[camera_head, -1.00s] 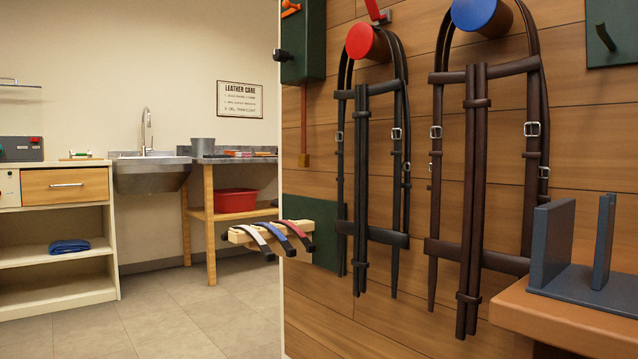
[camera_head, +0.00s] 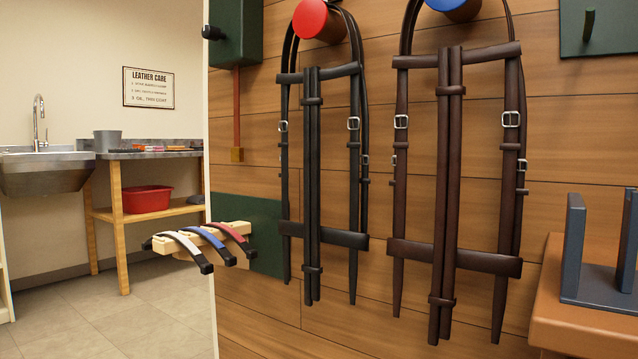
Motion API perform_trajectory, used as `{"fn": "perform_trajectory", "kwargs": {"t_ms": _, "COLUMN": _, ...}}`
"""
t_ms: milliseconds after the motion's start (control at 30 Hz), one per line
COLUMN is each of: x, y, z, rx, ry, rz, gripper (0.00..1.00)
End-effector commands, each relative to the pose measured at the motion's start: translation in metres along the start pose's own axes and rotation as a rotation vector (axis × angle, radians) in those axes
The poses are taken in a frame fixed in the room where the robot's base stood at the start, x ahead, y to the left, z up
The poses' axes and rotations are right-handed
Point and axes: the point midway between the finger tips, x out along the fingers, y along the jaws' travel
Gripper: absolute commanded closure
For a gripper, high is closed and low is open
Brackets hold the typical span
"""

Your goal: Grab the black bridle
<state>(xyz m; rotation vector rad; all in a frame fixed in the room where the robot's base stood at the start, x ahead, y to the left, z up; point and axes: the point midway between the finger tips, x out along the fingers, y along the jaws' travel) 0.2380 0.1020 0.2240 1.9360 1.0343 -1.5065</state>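The black bridle (camera_head: 312,190) hangs from a round red peg (camera_head: 317,20) on the wood-plank wall, left of centre in the head view. Its straps hang straight down, with a crosspiece near the top and a wider band near the bottom. A dark brown bridle (camera_head: 447,190) hangs to its right from a blue peg (camera_head: 452,8), which the top edge of the picture cuts off. The two bridles hang apart from each other. My gripper is not in view.
A dark green box (camera_head: 236,30) is at upper left. A wooden ledge with a grey upright holder (camera_head: 595,285) stands at right. Open floor (camera_head: 140,315) shows at left.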

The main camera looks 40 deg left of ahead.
Motion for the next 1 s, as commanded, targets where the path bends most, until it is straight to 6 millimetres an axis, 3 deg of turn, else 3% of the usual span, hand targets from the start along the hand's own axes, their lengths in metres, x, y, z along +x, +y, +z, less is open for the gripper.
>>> {"fn": "perform_trajectory", "kwargs": {"t_ms": 367, "x": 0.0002, "y": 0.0, "z": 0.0, "rx": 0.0, "ry": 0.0, "rz": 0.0, "gripper": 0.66}}
{"fn": "perform_trajectory", "kwargs": {"t_ms": 800, "x": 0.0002, "y": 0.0, "z": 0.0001, "rx": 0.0, "ry": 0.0, "rz": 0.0, "gripper": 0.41}}
{"fn": "perform_trajectory", "kwargs": {"t_ms": 1000, "x": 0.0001, "y": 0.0, "z": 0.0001, "rx": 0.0, "ry": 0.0, "rz": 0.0, "gripper": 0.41}}
